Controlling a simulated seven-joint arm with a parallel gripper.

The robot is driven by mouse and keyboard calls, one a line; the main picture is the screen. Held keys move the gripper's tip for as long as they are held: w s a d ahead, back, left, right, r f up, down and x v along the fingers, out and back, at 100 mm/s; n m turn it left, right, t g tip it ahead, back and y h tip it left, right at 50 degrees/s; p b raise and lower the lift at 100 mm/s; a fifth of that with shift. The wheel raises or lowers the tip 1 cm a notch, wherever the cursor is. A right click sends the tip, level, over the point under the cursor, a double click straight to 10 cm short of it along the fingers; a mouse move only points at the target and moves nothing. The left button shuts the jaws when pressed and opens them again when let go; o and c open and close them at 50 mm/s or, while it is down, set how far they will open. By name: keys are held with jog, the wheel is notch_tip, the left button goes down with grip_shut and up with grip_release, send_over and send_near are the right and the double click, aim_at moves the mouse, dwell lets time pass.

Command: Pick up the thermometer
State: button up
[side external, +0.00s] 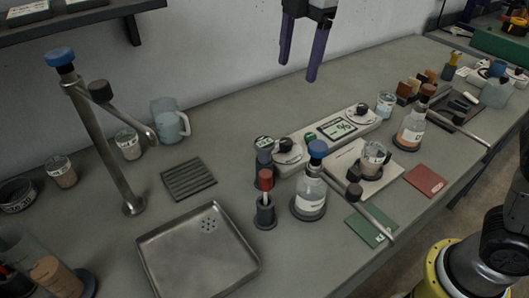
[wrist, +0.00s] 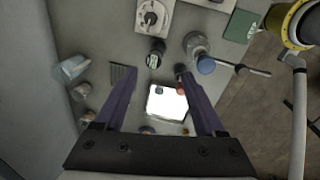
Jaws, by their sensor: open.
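A dark upright piece with a round, pale display on top (side external: 264,150) stands on the bench left of the white instrument; it looks like the thermometer, though I cannot be certain. It also shows in the wrist view (wrist: 156,52). A red-topped piece (side external: 265,181) stands in a dark holder just in front of it, and also shows in the wrist view (wrist: 181,86). My gripper (side external: 298,71) is open and empty, high above the bench near the back wall. Its two purple fingers are spread wide in the wrist view (wrist: 158,72), with nothing between them.
A metal tray (side external: 150,250) lies at front left, beside a tall blue-capped metal post (side external: 103,140). A blue-capped flask (side external: 310,192) stands close right of the red-topped piece. The white instrument (side external: 300,150) lies behind.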

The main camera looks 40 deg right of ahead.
jog(key=n+g, duration=0.1)
send_over(263, 143)
notch_tip(263, 143, down, 7)
notch_tip(263, 143, down, 6)
jog(key=shift+s+d+f, duration=0.15)
jog(key=shift+f, duration=3.35)
jog(key=shift+c, duration=0.2)
grip_shut()
